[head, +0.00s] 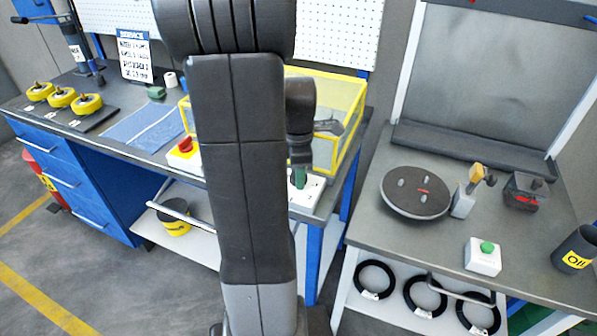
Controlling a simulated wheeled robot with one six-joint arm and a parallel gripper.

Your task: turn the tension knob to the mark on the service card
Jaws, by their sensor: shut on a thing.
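The service card (134,56), white with a blue header and dark lines of text, stands upright at the back of the left bench; its text is too small to read. My gripper (300,167) points down at the right end of that bench, partly hidden behind my own arm. It is shut on a small green knob (300,180) above a white box (308,193). Any marks on the box or knob are too small to make out.
A yellow-framed clear guard (352,125) stands close behind my gripper. The right bench holds a dark turntable (415,193) and a green-button box (484,258).

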